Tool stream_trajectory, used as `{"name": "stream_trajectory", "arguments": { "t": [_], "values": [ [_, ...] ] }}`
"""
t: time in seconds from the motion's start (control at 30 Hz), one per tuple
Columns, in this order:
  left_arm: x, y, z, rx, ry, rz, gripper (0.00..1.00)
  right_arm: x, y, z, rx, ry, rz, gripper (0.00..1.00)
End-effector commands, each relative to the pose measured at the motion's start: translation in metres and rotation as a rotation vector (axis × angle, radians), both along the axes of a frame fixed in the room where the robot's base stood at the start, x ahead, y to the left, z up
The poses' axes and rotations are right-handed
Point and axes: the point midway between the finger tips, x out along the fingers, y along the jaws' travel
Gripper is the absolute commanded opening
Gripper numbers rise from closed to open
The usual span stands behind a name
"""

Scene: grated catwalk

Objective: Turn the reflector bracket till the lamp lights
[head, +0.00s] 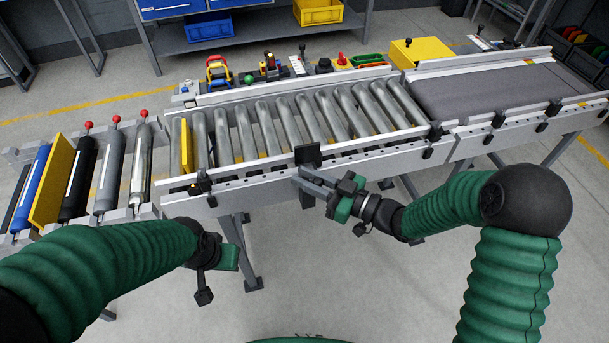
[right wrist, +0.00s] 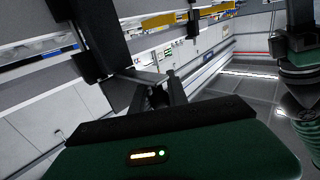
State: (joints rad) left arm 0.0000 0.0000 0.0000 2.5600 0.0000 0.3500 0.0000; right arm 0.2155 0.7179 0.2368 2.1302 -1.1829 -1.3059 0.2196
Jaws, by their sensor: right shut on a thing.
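The reflector bracket appears to be the dark square plate (head: 308,155) on the conveyor's front rail. In the right wrist view the dark bracket (right wrist: 100,45) stands large and tilted in front of the fingers. My right gripper (head: 302,175) reaches it from below right. In the right wrist view its fingers (right wrist: 155,95) are closed together at the bracket's lower end; the exact contact is dark and partly hidden. My left gripper (head: 205,292) hangs low in front of the conveyor, apart from it, and its fingers are hard to make out.
The roller conveyor (head: 270,125) runs across the middle and joins a dark belt (head: 480,90) at right. Several cylinders (head: 110,170) lie at left beside a yellow plate (head: 50,180). Small coloured items line the far rail. The floor (head: 350,270) in front is clear.

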Motion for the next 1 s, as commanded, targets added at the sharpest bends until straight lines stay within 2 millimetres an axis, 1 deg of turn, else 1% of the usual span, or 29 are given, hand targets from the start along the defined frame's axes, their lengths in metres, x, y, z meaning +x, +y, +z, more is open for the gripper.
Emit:
{"name": "stream_trajectory", "arguments": {
  "t": [0.27, 0.3, 0.43, 0.87, 0.97, 1.0],
  "values": [
    [0.0, 0.0, 0.001, 0.0, 0.0, 0.0, 0.0, 0.001, -0.002, 0.001, 0.0, -0.001, 0.003, 0.0],
    [0.0, 0.0, 0.001, 0.0, 0.0, 0.0, 0.0, 0.001, -0.002, 0.001, 0.0, -0.001, 0.003, 0.25],
    [0.0, 0.0, 0.001, 0.0, 0.0, 0.0, 0.0, 0.001, -0.002, 0.001, 0.0, -0.001, 0.004, 0.41],
    [0.0, 0.0, 0.001, 0.0, 0.0, 0.0, 0.0, 0.0, -0.002, 0.0, 0.0, 0.0, 0.005, 0.41],
    [0.0, 0.0, 0.002, 0.0, 0.0, 0.0, 0.0, -0.003, -0.011, 0.001, 0.0, 0.0, 0.003, 0.41],
    [0.0, 0.0, 0.003, 0.0, 0.0, 0.0, 0.0, -0.006, -0.016, 0.001, 0.0, -0.001, 0.003, 0.41]
  ]
}}
